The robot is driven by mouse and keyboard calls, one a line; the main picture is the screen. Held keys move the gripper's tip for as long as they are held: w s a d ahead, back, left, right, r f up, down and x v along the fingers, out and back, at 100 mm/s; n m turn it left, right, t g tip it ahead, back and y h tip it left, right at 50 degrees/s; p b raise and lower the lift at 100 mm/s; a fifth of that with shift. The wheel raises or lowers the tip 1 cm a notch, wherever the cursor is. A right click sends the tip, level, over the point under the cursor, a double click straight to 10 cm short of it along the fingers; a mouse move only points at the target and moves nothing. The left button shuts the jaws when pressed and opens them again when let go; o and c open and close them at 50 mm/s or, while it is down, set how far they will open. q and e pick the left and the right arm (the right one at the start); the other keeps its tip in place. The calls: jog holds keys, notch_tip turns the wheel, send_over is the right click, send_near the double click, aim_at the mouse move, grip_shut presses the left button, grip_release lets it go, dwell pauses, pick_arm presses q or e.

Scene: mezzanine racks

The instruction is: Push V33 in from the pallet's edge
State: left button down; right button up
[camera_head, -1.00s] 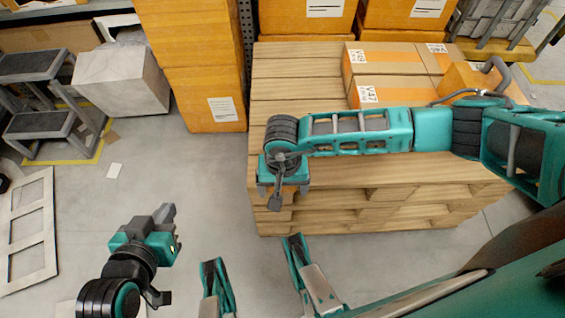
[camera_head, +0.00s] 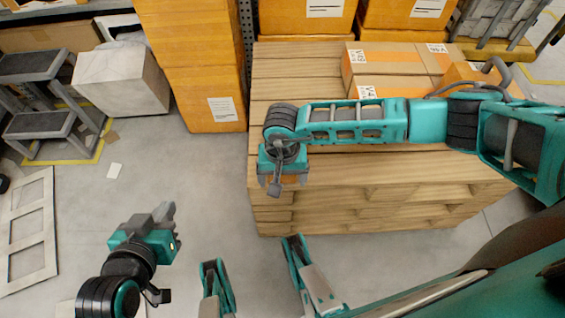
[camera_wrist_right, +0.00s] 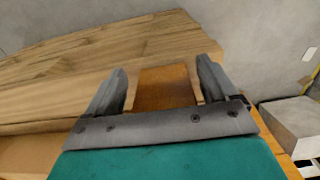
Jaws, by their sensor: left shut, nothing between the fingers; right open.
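An orange-brown box (camera_wrist_right: 165,88) lies between the open fingers of my right gripper (camera_wrist_right: 163,68) in the right wrist view. No label shows on it, so I cannot read whether it is V33. In the head view my right gripper (camera_head: 284,180) is over the near left edge of the wooden pallet stack (camera_head: 380,215). It hides most of that box there, and only a sliver of orange shows. I cannot tell whether the fingers touch the box. My left gripper (camera_head: 163,213) is shut and empty over the floor, left of the pallet.
Several labelled cartons (camera_head: 390,62) sit at the pallet's back right, partly behind my right arm. A tall orange box stack (camera_head: 205,90) stands left of the pallet. A pale block (camera_head: 120,80) and a grey step stand (camera_head: 45,100) are further left. The pallet's left top is bare.

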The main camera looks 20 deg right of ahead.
pick_arm(q)
jog(key=shift+s+f, duration=0.15)
jog(key=shift+s, duration=0.05)
pick_arm(e)
jog(key=shift+w+d, duration=0.15)
jog(key=shift+w, duration=0.45)
pick_arm(q)
jog(key=shift+w, duration=0.2)
pick_arm(e)
jog(key=shift+w+d, duration=0.15)
jog(key=shift+w, duration=0.3)
dwell(0.3)
pick_arm(q)
jog(key=shift+r, duration=0.2)
pick_arm(e)
jog(key=shift+s, duration=0.1)
jog(key=shift+s+a+p, duration=0.2)
jog(key=shift+s+p, duration=0.15)
jog(key=shift+s, duration=0.25)
jog(key=shift+s+a+p, duration=0.15)
jog(key=shift+s+p, duration=0.2)
jog(key=shift+s, duration=0.2)
pick_arm(q)
jog(key=shift+r, duration=0.6)
pick_arm(e)
jog(key=shift+s+a, duration=0.1)
jog(key=shift+s, duration=0.1)
